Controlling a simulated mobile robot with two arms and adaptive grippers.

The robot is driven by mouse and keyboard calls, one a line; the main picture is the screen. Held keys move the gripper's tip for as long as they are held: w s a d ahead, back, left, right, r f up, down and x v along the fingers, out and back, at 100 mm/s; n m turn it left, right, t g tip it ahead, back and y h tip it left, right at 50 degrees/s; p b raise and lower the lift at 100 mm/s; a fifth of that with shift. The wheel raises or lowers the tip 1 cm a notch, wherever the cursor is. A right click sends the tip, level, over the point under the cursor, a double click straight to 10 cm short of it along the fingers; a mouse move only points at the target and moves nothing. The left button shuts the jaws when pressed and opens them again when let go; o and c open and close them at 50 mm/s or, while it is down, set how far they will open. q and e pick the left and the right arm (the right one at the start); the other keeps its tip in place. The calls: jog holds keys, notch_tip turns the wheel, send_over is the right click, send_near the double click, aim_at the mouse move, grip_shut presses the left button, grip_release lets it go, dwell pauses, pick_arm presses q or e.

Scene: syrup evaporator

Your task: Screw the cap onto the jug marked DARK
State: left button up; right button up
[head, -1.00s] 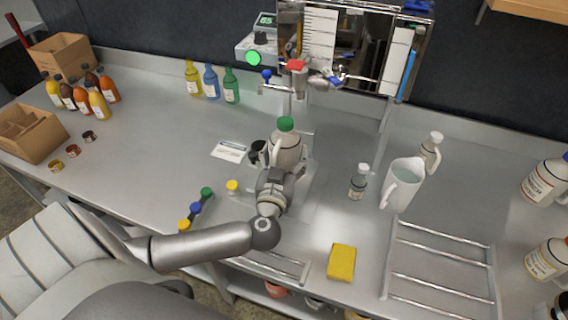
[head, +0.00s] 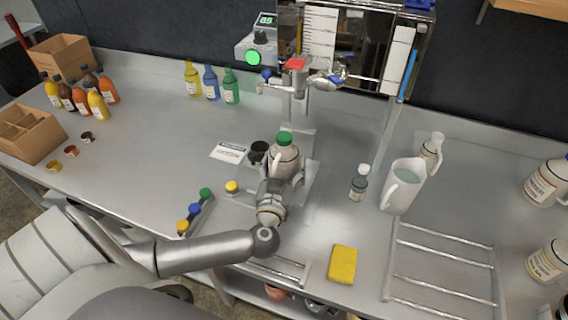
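A pale jug (head: 287,158) with a green cap (head: 284,139) on its top stands upright below the tap, at the end of my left arm. No DARK marking is readable on it. My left gripper (head: 279,183) is at the near side of this jug and moves with it; its fingers are mostly hidden by the hand. A dark strip carries a green cap (head: 206,193), a blue cap (head: 194,208) and a yellow cap (head: 183,226). My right gripper is not in view.
A black cup (head: 258,151) and a white card (head: 229,152) are left of the jug. The left-middle counter is clear.

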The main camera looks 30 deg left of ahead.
pick_arm(q)
jog(key=o, duration=0.3)
jog(key=shift+r, duration=0.15)
jog(key=shift+r, duration=0.25)
jog(key=v, duration=1.2)
jog(key=shift+d, duration=0.15)
jog(key=s+d+r+p, duration=0.3)
jog(key=s+r+p, duration=0.1)
jog(key=s+p, duration=0.4)
jog(key=shift+s, duration=0.2)
